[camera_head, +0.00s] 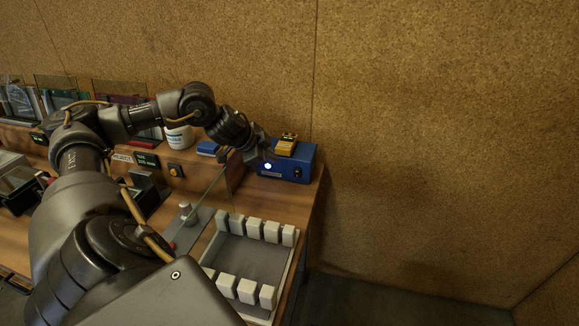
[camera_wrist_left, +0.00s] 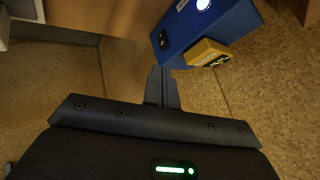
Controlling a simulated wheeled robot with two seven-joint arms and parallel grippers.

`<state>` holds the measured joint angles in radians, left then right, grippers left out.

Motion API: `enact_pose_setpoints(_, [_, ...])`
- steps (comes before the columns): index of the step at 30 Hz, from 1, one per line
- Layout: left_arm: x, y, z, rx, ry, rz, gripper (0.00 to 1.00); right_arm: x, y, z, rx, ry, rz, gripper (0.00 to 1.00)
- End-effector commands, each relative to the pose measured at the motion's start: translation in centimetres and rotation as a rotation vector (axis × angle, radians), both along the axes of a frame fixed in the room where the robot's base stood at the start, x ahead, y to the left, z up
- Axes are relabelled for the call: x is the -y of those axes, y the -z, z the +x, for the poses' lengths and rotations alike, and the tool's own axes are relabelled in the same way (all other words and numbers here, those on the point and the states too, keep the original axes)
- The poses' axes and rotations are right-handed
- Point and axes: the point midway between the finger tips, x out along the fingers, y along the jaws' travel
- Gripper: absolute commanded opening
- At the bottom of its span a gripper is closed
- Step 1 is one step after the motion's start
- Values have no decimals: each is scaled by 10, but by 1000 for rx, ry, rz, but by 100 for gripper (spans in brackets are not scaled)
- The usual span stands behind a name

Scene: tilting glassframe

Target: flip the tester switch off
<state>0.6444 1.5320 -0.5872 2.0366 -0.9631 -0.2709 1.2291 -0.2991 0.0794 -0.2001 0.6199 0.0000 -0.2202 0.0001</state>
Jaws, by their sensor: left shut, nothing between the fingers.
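The tester, a blue box (camera_head: 288,172), stands at the right end of the bench with its round lamp (camera_head: 267,166) glowing white-blue. A small black switch (camera_head: 297,172) sits on its front, right of the lamp. The switch also shows in the left wrist view (camera_wrist_left: 163,39), on the blue box (camera_wrist_left: 190,32). My left gripper (camera_head: 265,152) is at the box's upper left in the head view. In the wrist view its fingers (camera_wrist_left: 161,75) are shut and empty, with tips just short of the box near the switch; contact cannot be told. My right gripper is not in view.
A yellow device (camera_head: 286,145) sits on top of the tester. A tray (camera_head: 265,311) with several pale blocks lies in front. A thin glass pane (camera_head: 207,190) stands left of it, and a white tub (camera_head: 180,137) is behind. The bench ends right of the tester.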

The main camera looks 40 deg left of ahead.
Motion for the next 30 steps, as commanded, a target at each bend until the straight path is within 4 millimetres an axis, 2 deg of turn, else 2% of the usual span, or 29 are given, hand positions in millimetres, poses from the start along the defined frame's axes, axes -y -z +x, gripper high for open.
enact_pose_setpoints(1, [10, 11, -1, -8, 48, 14, 0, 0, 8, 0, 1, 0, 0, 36])
enact_pose_setpoints(3, [20, 19, -3, -17, 112, 41, 0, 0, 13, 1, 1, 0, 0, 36])
enact_pose_setpoints(6, [29, 24, -5, -25, 171, 64, 0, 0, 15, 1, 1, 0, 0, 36])
enact_pose_setpoints(19, [31, 26, -5, -29, 185, 71, 0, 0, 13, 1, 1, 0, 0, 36])
enact_pose_setpoints(23, [33, 35, 3, -29, 185, 67, 0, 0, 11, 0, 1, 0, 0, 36])
enact_pose_setpoints(30, [38, 71, 31, -31, 184, 67, 0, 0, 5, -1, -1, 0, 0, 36])
